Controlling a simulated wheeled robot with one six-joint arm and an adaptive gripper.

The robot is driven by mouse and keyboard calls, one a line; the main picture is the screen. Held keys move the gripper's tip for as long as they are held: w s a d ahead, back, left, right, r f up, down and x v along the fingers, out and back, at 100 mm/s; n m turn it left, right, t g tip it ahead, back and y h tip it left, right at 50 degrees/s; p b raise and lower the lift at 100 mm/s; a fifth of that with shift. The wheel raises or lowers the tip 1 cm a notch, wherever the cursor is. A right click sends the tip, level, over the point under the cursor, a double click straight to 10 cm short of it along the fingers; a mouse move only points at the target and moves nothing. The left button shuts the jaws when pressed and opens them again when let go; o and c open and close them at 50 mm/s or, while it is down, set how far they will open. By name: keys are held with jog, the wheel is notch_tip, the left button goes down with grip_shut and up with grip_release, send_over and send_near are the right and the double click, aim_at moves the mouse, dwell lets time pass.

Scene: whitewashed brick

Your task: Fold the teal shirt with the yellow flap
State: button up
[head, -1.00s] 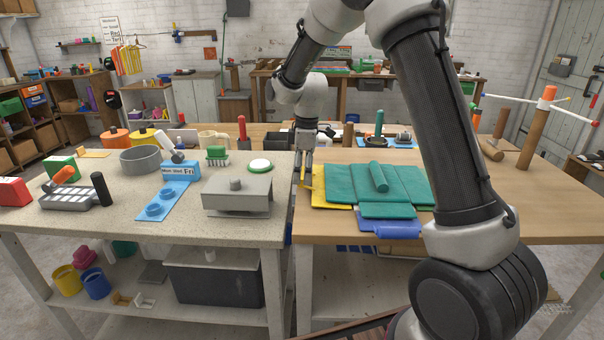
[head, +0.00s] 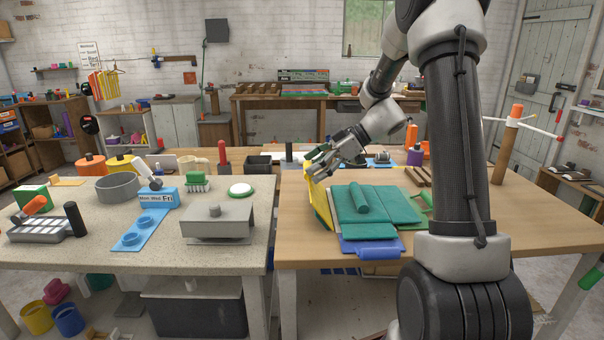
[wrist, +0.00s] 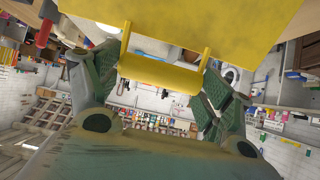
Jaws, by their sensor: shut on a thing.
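The teal shirt (head: 372,212) lies on the folding board on the wooden table, with a teal cylinder (head: 360,197) on its middle. The yellow flap (head: 319,203) is at the shirt's left side and stands tilted up from the table, its far upper edge at my gripper. The shirt is not clearly visible in the wrist view.
A blue flap (head: 372,248) lies at the shirt's front, and a green flap (head: 427,198) shows at its right. A grey lidded box (head: 216,222) stands on the left bench, across a narrow gap. Bare wood is free at the table's right.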

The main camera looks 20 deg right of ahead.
jog(key=shift+s+d+f+t+y, duration=0.15)
jog(key=shift+s+d+f+y, duration=0.3)
jog(key=shift+d, duration=1.55)
jog(key=shift+s+d+f+t+y, duration=0.1)
jog(key=shift+s+d+y, duration=0.55)
jog(key=shift+d, duration=1.3)
jog(key=shift+s+d+f+t+y, duration=0.25)
jog(key=shift+s+d, duration=0.6)
jog(key=shift+d, duration=1.15)
jog(key=shift+f, duration=0.1)
jog(key=o, duration=1.4)
jog(key=shift+s+d+r, duration=0.1)
jog(key=shift+d+r, duration=0.2)
jog(key=shift+d, duration=0.15)
jog(key=v, duration=1.1)
